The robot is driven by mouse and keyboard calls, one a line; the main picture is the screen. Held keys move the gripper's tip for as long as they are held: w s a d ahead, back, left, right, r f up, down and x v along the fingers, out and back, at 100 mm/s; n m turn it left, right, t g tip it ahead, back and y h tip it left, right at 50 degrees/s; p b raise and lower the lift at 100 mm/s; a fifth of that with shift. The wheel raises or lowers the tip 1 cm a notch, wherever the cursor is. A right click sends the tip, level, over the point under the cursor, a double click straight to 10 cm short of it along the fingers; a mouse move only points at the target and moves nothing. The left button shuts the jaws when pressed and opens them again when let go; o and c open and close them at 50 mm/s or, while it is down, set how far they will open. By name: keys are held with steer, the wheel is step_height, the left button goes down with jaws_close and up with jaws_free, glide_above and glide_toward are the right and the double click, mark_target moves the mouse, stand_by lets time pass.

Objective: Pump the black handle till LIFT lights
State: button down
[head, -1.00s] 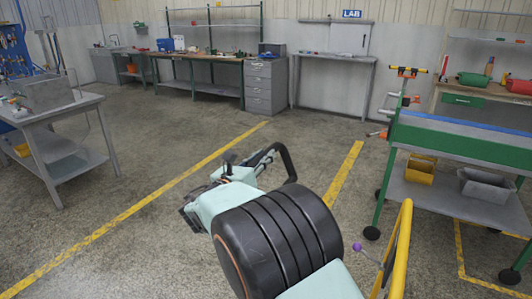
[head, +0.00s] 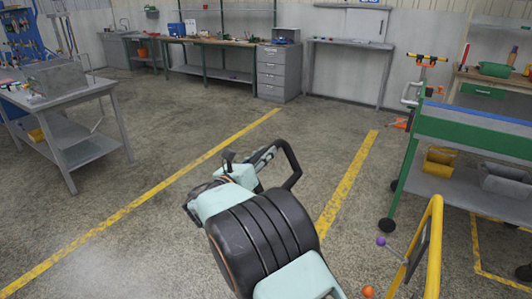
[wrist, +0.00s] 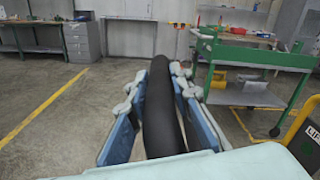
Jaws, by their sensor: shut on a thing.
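A thick black curved bar, which looks like the black handle (wrist: 162,120), runs between the blue fingers of my gripper (wrist: 160,82) in the wrist view. The fingers lie along both its sides, shut on it. In the head view the handle (head: 290,155) bends over just beyond my pale green and black arm, which hides the lower part of it. A dark panel with partly cut-off lettering, "LIF" (wrist: 310,143), stands at the right edge of the wrist view. I cannot tell whether it is lit.
A yellow tube frame (head: 433,245) stands at the lower right, with a purple knob (head: 381,241) and an orange knob (head: 367,291) beside it. A green workbench (head: 470,130) is behind it. A grey table (head: 60,100) stands left. The floor between is clear.

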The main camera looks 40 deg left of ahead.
steer(key=shift+f, duration=0.1)
stand_by(0.3)
steer(key=c, duration=1.7)
jaws_free()
steer(key=shift+c, duration=0.2)
steer(key=shift+s, duration=0.15)
steer(key=s+d, duration=0.1)
steer(key=s, duration=1.1)
steer(key=shift+d, duration=0.15)
steer(key=s+d+p, duration=0.1)
steer(key=s+p, duration=0.1)
steer(key=s, duration=1)
steer(key=shift+d, duration=0.2)
